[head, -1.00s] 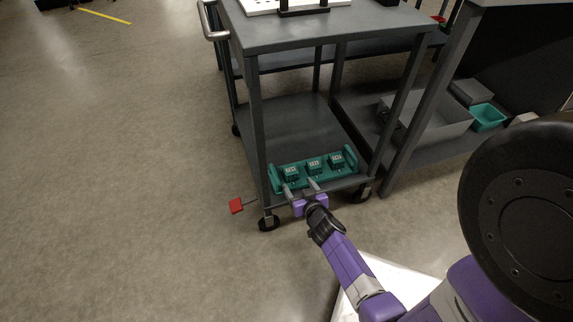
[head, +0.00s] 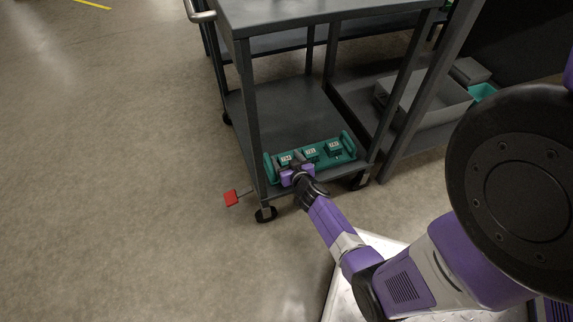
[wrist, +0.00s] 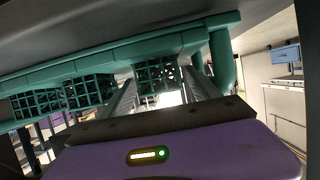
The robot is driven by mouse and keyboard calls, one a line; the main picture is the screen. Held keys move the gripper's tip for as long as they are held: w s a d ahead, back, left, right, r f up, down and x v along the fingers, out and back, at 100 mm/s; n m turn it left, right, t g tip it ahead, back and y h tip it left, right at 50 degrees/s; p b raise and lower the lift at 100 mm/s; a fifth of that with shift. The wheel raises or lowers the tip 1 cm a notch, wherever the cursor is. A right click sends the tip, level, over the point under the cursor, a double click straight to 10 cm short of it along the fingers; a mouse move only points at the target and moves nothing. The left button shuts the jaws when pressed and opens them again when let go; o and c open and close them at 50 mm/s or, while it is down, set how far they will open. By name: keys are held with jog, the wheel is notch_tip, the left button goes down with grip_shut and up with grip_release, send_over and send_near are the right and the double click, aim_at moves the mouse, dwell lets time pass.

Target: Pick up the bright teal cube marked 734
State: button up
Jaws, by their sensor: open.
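A teal tray (head: 353,141) with raised end handles holds three teal cubes in a row on the cart's lower shelf: a left cube (head: 286,159), a middle cube (head: 310,153) and a right cube (head: 334,146). Each has a white label on top, too small to read with certainty. My gripper (head: 290,163) is open at the left cube. In the wrist view, which looks upside down, its fingers (wrist: 163,80) stand on either side of a lattice-faced cube (wrist: 158,74) beside the tray's end handle (wrist: 221,60). I cannot tell whether they touch it.
The grey cart (head: 290,14) has its upper shelf above the tray and posts at the corners. A grey bin (head: 425,100) stands on a shelf to the right. The floor at left is clear.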

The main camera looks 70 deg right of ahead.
jog(key=shift+x, duration=1.1)
jog(key=c, duration=1.4)
jog(key=shift+c, duration=0.2)
